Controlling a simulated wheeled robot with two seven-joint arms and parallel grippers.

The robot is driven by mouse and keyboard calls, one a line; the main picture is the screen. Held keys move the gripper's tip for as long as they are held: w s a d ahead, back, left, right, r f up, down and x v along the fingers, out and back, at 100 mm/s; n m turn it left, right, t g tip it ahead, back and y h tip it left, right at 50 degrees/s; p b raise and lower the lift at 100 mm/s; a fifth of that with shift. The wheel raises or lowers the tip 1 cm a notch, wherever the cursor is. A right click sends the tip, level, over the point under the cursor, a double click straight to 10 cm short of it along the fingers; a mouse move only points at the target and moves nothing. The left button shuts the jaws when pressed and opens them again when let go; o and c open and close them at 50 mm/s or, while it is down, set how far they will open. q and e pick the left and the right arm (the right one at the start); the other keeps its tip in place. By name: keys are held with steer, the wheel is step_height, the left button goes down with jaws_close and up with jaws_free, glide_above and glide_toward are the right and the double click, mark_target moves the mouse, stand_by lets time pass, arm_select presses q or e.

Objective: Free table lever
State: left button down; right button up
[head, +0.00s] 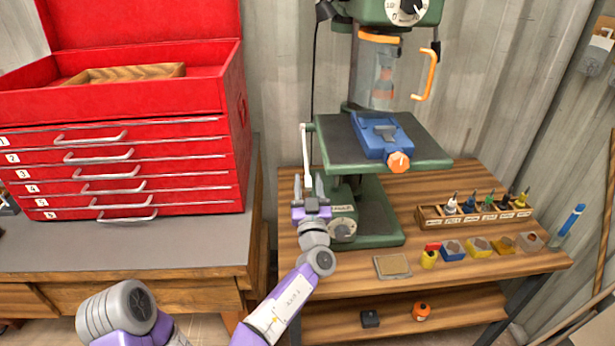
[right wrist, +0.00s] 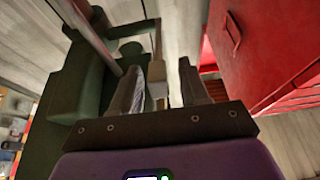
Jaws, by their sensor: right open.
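The green drill press has a flat table (head: 338,140) on its column. A thin pale lever (head: 305,150) hangs from the table's left edge and runs down, close to upright. My right gripper (head: 308,184) is open at the lever's lower end, fingers pointing up. In the right wrist view, the lever's pale end (right wrist: 157,78) shows between the open fingers of my right gripper (right wrist: 168,72), nearer the left finger. I cannot tell whether they touch. My left gripper is not in view.
A blue vise (head: 378,136) with an orange knob sits on the press table. A red tool chest (head: 125,165) stands at left. The wooden bench (head: 440,262) holds a bit rack (head: 430,219) and several small containers at right.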

mark_target(306, 156)
steer(key=shift+x, duration=1.2)
steer(key=shift+c, duration=0.4)
jaws_close()
